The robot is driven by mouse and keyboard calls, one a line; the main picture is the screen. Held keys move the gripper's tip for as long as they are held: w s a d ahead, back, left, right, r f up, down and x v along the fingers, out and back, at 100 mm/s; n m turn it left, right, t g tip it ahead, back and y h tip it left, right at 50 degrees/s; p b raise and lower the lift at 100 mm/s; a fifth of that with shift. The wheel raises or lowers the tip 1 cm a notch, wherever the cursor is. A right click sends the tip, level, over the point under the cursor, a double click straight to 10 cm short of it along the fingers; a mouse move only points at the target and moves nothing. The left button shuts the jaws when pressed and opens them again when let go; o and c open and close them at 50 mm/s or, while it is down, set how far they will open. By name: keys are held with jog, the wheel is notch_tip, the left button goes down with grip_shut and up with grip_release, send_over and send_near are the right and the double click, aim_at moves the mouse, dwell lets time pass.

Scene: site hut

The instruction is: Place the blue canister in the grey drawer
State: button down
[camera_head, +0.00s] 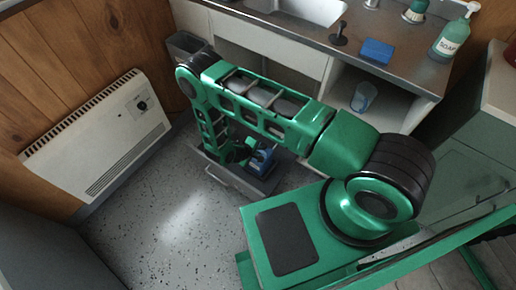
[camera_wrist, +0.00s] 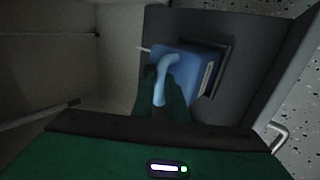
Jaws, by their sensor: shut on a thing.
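The blue canister (camera_wrist: 188,72), with a light blue handle and a pale label on one side, is in my gripper (camera_wrist: 162,98). My dark green fingers are shut around its handle. In the head view the canister (camera_head: 262,160) shows low beside my gripper (camera_head: 247,155). The grey drawer (camera_head: 235,183) is pulled out under the counter, and my arm reaches down over it. In the wrist view the canister lies within the outline of the drawer (camera_wrist: 268,75), near its floor. I cannot tell whether it touches the floor.
A blue cup (camera_head: 363,97) stands on an open shelf right of my arm. The counter (camera_head: 405,67) above holds a blue sponge (camera_head: 377,51) and a soap bottle (camera_head: 451,38). A white heater (camera_head: 100,135) is on the left wall. The speckled floor (camera_head: 175,230) before the drawer is clear.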

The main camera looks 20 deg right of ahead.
jog(key=shift+w, duration=0.1)
jog(key=c, duration=1.7)
grip_release()
jog(key=shift+c, duration=0.2)
jog(key=v, duration=1.2)
